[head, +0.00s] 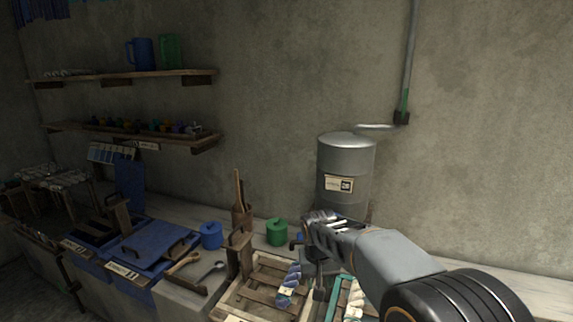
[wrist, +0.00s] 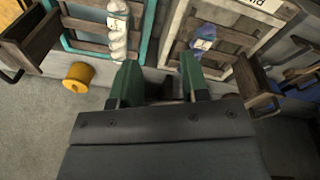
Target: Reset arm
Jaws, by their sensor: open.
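My gripper (head: 322,236) is at the lower middle right of the head view, held above the wooden racks on the bench. In the wrist view my gripper (wrist: 160,82) shows two green fingers, spread apart with nothing between them. The fingers point towards the gap between a teal-edged rack (wrist: 143,42) and a pale wooden rack (wrist: 172,40). My arm reaches in from the lower right of the head view.
A grey metal drum (head: 345,165) stands behind my gripper. A green pot (head: 276,232) and a blue pot (head: 211,235) stand on the bench. A blue-and-white skein (head: 288,285) lies in the pale rack. A yellow spool (wrist: 78,77) is on the floor.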

